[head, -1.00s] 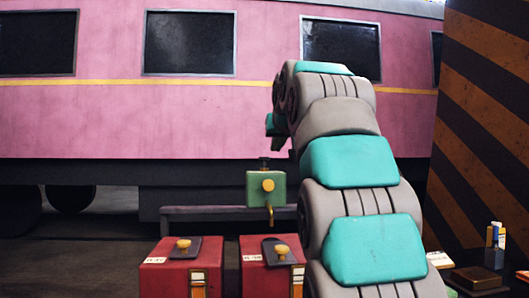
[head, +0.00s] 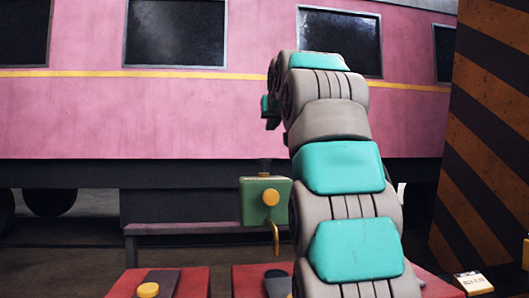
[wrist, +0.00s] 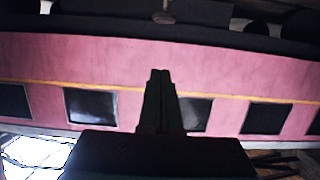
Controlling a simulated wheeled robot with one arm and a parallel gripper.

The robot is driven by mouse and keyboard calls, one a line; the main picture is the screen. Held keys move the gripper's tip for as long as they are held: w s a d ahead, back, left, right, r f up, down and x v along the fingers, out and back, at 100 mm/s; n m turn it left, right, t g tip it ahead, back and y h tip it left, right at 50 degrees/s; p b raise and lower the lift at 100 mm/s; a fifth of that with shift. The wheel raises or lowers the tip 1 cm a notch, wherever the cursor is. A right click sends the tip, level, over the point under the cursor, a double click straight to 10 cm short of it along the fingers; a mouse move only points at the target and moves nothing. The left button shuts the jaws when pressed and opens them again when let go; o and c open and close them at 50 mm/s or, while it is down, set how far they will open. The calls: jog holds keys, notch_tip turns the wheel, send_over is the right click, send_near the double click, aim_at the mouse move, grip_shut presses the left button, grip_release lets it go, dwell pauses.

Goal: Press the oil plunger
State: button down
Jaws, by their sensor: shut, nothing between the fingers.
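The oiler is a small green box (head: 265,200) with a round yellow knob on its front and a bent brass spout below. The fingertips are hard to make out in the head view. In the wrist view my gripper (wrist: 160,73) is shut and empty, its fingers seen against the pink carriage. A small dark reddish thing beyond the fingertips is too unclear to name.
The pink carriage (head: 80,115) fills the background. A striped pillar (head: 490,150) stands at the right.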

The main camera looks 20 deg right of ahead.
jog(key=p, duration=0.3)
send_over(266, 159)
notch_tip(266, 159, down, 2)
jog(key=shift+f, duration=0.25)
notch_tip(266, 159, down, 3)
jog(key=b, duration=0.3)
jog(key=shift+s+a, duration=0.1)
jog(key=shift+s, duration=0.05)
jog(key=shift+f+b, duration=0.5)
jog(key=shift+f, duration=0.05)
jog(key=shift+f, duration=0.1)
